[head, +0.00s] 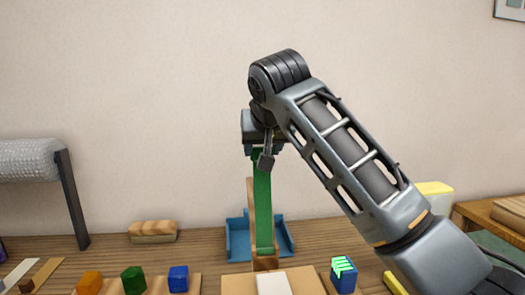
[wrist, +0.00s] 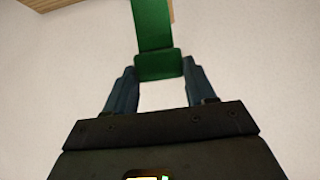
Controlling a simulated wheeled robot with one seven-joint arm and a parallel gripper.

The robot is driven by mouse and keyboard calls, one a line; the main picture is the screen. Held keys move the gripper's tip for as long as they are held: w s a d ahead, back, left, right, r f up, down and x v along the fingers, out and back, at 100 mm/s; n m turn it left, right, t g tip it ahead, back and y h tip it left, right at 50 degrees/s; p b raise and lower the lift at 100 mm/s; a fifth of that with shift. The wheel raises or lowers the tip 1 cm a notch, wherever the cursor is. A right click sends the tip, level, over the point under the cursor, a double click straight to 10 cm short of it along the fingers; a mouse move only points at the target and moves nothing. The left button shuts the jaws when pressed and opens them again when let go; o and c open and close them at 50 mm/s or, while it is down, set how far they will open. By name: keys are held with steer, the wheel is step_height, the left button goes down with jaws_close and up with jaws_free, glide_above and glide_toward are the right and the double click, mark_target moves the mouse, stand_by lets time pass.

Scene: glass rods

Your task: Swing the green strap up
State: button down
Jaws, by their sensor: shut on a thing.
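The green strap (head: 263,205) stands upright in the head view. Its lower end is at a small wooden block (head: 265,263) on a pale board (head: 240,284), and a thin wooden strip (head: 251,205) runs up beside it. My gripper (head: 264,151) is at the strap's top end, pointing down, and is shut on it. In the wrist view the green strap (wrist: 152,25) runs up out of the picture, and its end tab sits between the two fingers of my gripper (wrist: 159,72). The exact finger contact is hard to see in the head view.
A blue tray (head: 285,238) stands behind the strap. Orange, green and blue cubes (head: 178,279) sit front left, and a blue box (head: 344,276) front right. A wooden brush-like block (head: 153,231) lies at the back left. A bubble-wrap roll (head: 28,160) is on a stand at far left.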

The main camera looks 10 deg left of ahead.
steer(key=shift+c, duration=1.8)
jaws_free()
steer(key=b+v, duration=0.1)
steer(key=v, duration=0.6)
steer(key=shift+s+r, duration=0.25)
